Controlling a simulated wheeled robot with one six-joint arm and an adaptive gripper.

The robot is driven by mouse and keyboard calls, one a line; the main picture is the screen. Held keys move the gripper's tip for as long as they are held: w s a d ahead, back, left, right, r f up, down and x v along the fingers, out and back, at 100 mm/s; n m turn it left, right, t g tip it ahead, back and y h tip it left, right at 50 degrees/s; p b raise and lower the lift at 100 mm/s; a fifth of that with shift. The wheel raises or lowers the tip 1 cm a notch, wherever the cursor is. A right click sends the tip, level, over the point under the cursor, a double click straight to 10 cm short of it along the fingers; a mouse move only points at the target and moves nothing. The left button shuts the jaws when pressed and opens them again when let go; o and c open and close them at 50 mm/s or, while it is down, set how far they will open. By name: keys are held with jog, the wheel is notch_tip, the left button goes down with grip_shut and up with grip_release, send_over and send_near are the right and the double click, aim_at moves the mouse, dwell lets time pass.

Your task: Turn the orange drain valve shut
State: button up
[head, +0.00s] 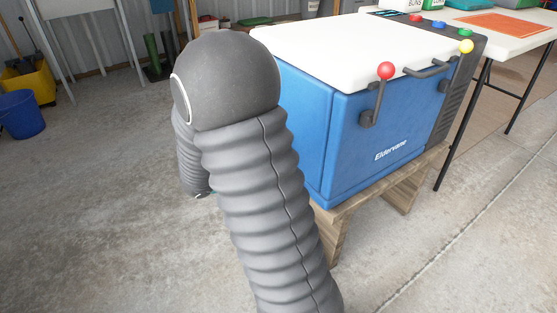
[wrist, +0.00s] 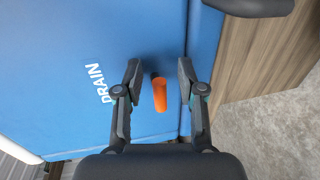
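The orange drain valve (wrist: 160,94) shows in the wrist view as a short orange handle on the blue wall of the cooler, beside the white word DRAIN. My gripper (wrist: 159,82) is open, with one finger on each side of the handle. The blue cooler (head: 357,148) with a white lid stands on a wooden stand in the head view. The valve and my gripper are hidden there behind my own arm.
The wooden stand (head: 350,207) carries the cooler. Levers with a red knob (head: 386,71) and a yellow knob (head: 466,46) stick out from its side. A white table (head: 530,35) stands at the right. A blue bucket (head: 18,116) is far left. Open concrete floor lies around.

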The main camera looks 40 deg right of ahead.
jog(key=a+r, duration=0.2)
jog(key=a, duration=0.9)
jog(key=shift+w+a+r, duration=0.2)
jog(key=shift+w+a, duration=0.1)
jog(key=shift+a, duration=0.1)
jog(key=s+a+f+n+g+y, duration=0.1)
jog(key=s+a+f+n+y, duration=0.1)
jog(key=s+f+n+y, duration=0.3)
jog(key=s+a+m+y+p, duration=0.1)
jog(key=s+a+y+p, duration=0.1)
jog(key=s+a+y, duration=0.25)
jog(key=s+a+r+m+t+y+p, duration=0.1)
jog(key=s+a+r+t+y+p, duration=0.1)
jog(key=r, duration=0.9)
jog(key=s+a+r+m+t+y+p, duration=0.2)
jog(key=s+r+t+y+p, duration=0.2)
jog(key=r, duration=0.7)
jog(key=t+p, duration=0.1)
jog(key=p, duration=0.1)
jog(key=shift+s+a+p, duration=0.15)
jog(key=shift+s+p, duration=0.2)
